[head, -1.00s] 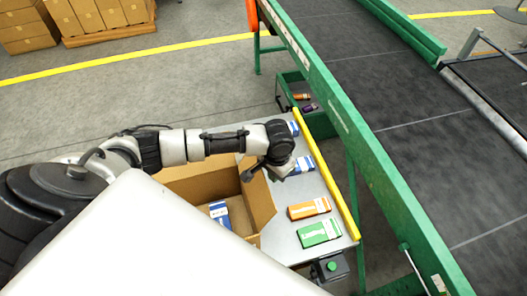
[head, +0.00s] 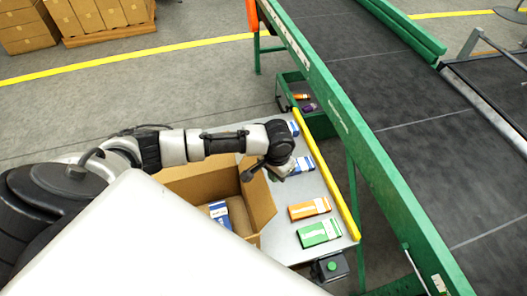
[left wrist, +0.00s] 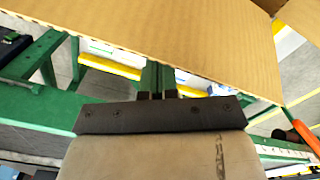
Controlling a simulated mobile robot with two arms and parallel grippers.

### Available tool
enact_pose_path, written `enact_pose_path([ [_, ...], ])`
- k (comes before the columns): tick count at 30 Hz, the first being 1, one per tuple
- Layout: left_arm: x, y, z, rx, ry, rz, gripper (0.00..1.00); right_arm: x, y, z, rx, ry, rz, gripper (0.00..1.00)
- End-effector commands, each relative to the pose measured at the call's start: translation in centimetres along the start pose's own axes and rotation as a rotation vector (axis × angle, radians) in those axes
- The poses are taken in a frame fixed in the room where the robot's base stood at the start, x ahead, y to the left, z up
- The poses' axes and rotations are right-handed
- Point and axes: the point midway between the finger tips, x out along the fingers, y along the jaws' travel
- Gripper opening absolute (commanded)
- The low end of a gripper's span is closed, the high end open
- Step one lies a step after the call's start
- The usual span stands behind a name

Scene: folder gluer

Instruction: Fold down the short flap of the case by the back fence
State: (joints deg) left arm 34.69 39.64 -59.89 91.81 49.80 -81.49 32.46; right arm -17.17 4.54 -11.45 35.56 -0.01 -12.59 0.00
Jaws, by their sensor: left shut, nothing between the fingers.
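The case is an open cardboard box (head: 185,180) on the metal table, with a blue-and-white carton (head: 219,212) inside. Its short flap (head: 262,205) stands up on the side facing the yellow back fence (head: 327,175). My left gripper (head: 278,172) is shut and empty, close to the top of this flap; the arm partly hides the case. In the left wrist view the shut fingers (left wrist: 157,75) are at the lower edge of a broad cardboard panel (left wrist: 170,35); whether they touch it I cannot tell. My right gripper is out of view.
Orange (head: 309,208), green (head: 320,233) and blue-and-white (head: 302,164) cartons lie on the table (head: 285,248) between case and fence. A green-framed conveyor (head: 345,135) runs beyond the fence. A green bin (head: 318,123) sits behind the table. A button box (head: 330,267) is at the front corner.

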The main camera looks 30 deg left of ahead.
Motion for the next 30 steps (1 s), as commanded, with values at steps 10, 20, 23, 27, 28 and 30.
enact_pose_path([
  [10, -0.4, -0.8, 1.5, -0.001, -0.003, -0.001, 0.00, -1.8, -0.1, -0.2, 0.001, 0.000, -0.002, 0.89],
  [20, -0.3, -2.7, 5.1, -0.001, -0.003, -0.001, 0.00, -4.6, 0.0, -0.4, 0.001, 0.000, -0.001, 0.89],
  [23, -0.3, -3.2, 6.0, 0.000, -0.003, -0.001, 0.00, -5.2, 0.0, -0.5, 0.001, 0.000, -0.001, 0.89],
  [27, -0.1, -3.6, 6.6, 0.000, -0.001, 0.000, 0.00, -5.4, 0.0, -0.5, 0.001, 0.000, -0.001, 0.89],
  [28, -0.1, -3.6, 6.6, 0.000, 0.000, 0.000, 0.00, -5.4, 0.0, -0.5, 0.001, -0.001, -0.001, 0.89],
  [30, 0.0, -3.6, 6.6, 0.000, 0.000, 0.000, 0.00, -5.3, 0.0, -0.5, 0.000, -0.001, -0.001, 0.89],
])
